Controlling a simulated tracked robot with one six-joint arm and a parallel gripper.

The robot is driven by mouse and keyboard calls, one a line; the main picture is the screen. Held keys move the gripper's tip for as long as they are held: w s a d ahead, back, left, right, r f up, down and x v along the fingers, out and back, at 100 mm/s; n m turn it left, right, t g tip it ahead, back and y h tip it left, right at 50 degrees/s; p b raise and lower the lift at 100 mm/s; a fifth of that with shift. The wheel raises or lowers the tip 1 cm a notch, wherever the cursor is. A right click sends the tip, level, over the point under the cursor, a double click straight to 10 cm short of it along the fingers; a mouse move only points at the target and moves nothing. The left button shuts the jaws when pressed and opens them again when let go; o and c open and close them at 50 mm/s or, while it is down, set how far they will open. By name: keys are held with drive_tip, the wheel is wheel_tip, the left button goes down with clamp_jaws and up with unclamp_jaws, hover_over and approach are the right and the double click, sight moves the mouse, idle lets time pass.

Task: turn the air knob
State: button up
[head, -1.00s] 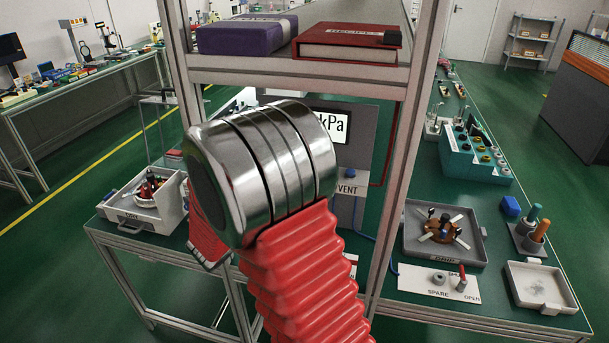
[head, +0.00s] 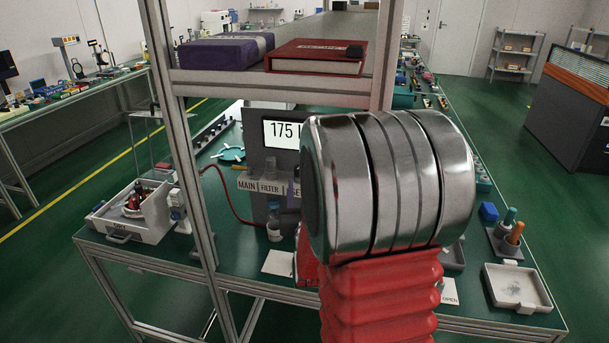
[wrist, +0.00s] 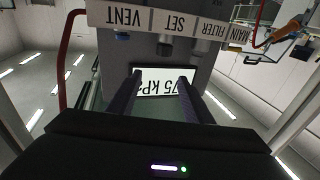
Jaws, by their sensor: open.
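The grey air panel (head: 259,153) stands on the bench under the shelf, and its display (head: 283,132) reads 175 in the head view. Labels MAIN, FILTER and part of SET show below it. In the wrist view the panel is upside down, with the display (wrist: 165,82) and a VENT, SET, FILTER, MAIN label strip (wrist: 168,22). A small dark knob (wrist: 165,45) sits beside the SET label. My gripper (wrist: 160,77) is open, its two dark fingers apart in front of the display, with nothing between them. My arm hides the gripper and the panel's right side in the head view.
Aluminium posts (head: 184,150) and a shelf (head: 270,84) with purple and red books frame the panel. A red hose (head: 225,195) runs at its left. A grey tray (head: 130,214) stands at the left; a white tray (head: 517,288) lies at the right.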

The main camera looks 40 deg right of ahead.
drive_tip(key=shift+s+a+f+n+y, duration=0.2)
drive_tip(key=shift+s+f+n+y, duration=0.25)
drive_tip(key=shift+s, duration=0.25)
drive_tip(key=shift+s+a+f+n+y, duration=0.15)
drive_tip(key=shift+s+f+n+y, duration=0.15)
drive_tip(key=shift+s+y, duration=0.35)
